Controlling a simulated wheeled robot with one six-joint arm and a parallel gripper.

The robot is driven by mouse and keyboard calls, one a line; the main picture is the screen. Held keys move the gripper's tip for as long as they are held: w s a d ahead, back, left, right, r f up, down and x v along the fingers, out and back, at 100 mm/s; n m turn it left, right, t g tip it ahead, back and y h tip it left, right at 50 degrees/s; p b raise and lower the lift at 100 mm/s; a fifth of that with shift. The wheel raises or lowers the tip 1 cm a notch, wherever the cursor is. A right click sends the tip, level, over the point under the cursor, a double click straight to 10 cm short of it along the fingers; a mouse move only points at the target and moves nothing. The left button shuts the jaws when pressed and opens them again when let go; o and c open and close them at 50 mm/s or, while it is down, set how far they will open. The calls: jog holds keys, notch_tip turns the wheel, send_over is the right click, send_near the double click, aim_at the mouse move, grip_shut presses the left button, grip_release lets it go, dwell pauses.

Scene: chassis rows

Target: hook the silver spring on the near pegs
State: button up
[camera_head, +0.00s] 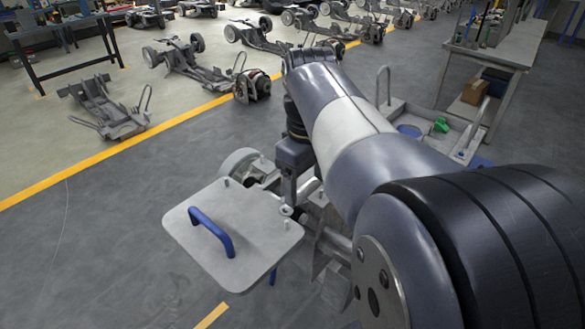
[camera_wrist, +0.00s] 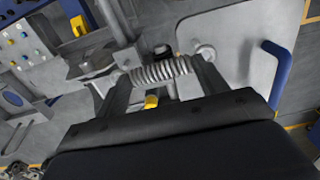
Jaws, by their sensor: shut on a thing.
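The silver spring (camera_wrist: 161,70) lies across the wrist view between the two dark fingers of my gripper (camera_wrist: 159,72), which is shut on it. Its right end is close to a round-headed peg (camera_wrist: 205,51) by the pale plate (camera_wrist: 233,25); I cannot tell whether it is hooked there. Its left end is near a grey metal bracket (camera_wrist: 92,62), and its contact there is unclear. In the head view the same plate (camera_head: 190,237), with a blue handle (camera_head: 212,231), is at the lower middle. My arm hides most of the gripper and spring there.
A yellow part (camera_wrist: 151,101) shows below the spring. A grey tray (camera_head: 462,137) with a green item (camera_head: 441,125) lies beyond my arm. A workbench (camera_head: 500,50) stands at upper right, and chassis (camera_head: 105,107) stand behind a yellow floor line.

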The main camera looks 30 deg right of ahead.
jog(key=shift+f+b, duration=0.3)
jog(key=shift+f, duration=0.3)
jog(key=shift+f+b, duration=0.45)
jog(key=shift+f, duration=0.7)
dwell(0.7)
jog(key=shift+f+b, duration=0.45)
jog(key=shift+f, duration=0.3)
jog(key=o, duration=1)
jog(key=shift+o, duration=0.3)
notch_tip(320, 180, up, 11)
jog(key=shift+f+p, duration=0.15)
jog(key=shift+p, duration=0.3)
jog(key=shift+f+b, duration=0.35)
jog(key=shift+f, duration=3.55)
